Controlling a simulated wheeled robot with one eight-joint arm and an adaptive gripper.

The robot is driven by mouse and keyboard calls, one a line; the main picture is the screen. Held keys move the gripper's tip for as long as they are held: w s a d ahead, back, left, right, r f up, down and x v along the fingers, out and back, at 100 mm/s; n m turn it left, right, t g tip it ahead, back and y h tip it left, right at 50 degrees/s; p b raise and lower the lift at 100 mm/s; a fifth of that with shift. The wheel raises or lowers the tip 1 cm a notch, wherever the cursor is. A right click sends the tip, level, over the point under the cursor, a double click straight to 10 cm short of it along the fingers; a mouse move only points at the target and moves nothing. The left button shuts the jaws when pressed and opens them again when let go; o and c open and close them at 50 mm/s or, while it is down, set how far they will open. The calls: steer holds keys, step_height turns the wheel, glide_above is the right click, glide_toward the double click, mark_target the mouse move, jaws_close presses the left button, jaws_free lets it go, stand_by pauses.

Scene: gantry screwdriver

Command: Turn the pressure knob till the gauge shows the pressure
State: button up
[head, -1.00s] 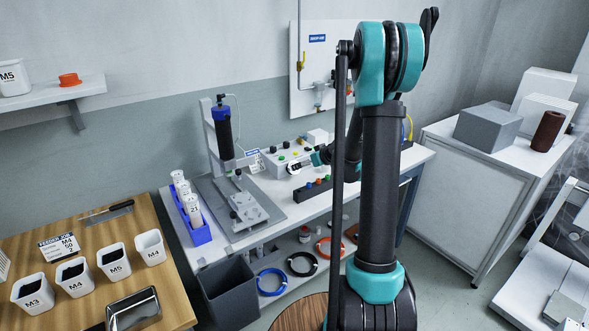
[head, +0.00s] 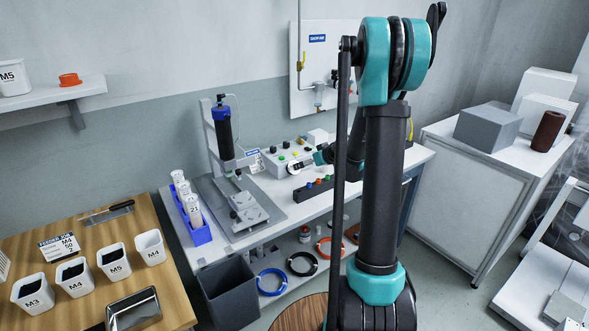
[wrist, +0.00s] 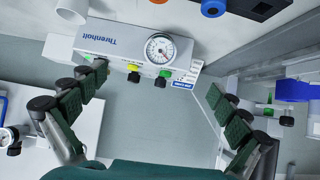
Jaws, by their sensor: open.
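A white Threnholt control box (wrist: 100,40) shows ahead in the wrist view, with a round white gauge (wrist: 160,48) on it. Its dial is too small to read. I cannot tell which knob sets the pressure. In the head view the box (head: 279,160) sits on the white bench. My gripper (wrist: 155,108) is open and empty, its fingers spread wide and apart from the knobs. In the head view it is small at the box's right end.
A second gauge (wrist: 8,136) with a black knob sits at the wrist view's left edge. In the head view, a black strip (head: 313,189) with coloured parts lies in front of the box. A press with a black cylinder (head: 225,138) stands left of it. A wall panel (head: 312,45) hangs behind.

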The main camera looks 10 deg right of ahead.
steer(key=v, duration=0.8)
steer(key=s+a+f+m+g+h, duration=0.1)
steer(key=s+f, duration=0.2)
steer(key=s, duration=0.7)
steer(key=s+a+f+m+g+h, duration=0.1)
steer(key=s+f+m+g+h, duration=0.1)
steer(key=s, duration=0.9)
steer(key=s+a+f+m+g+h, duration=0.1)
steer(key=s+a+f+m+g, duration=0.1)
steer(key=s, duration=0.9)
steer(key=shift+f+h, duration=0.3)
steer(key=shift+f, duration=0.5)
